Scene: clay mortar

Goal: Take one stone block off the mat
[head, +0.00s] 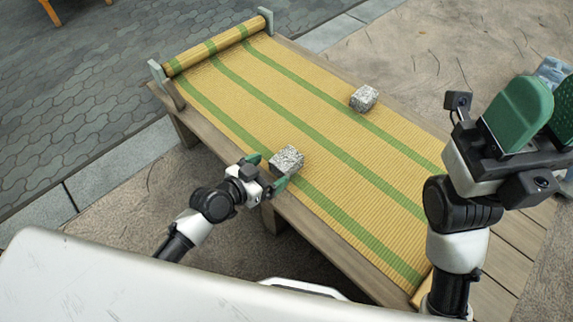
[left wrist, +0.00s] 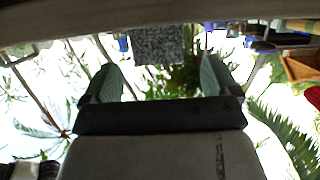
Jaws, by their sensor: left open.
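A speckled grey stone block (head: 287,159) sits on the yellow mat with green stripes (head: 330,135), near the mat's front-left edge. A second stone block (head: 364,98) sits farther back on the mat. My left gripper (head: 267,171) is open at the near block, its two green fingers spread to either side of the block's near side. In the left wrist view the block (left wrist: 157,45) shows beyond and between the open fingers (left wrist: 164,76); contact cannot be told. My right gripper (head: 545,100) is raised at the right, its green fingers apart and empty, partly cut off by the frame.
The mat lies on a low wooden bench (head: 322,226), its far-left end rolled up (head: 217,46) between small end posts. Mat around the blocks is clear. Paving (head: 75,85) surrounds the bench. A bluish object (head: 553,68) is partly hidden behind my right gripper.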

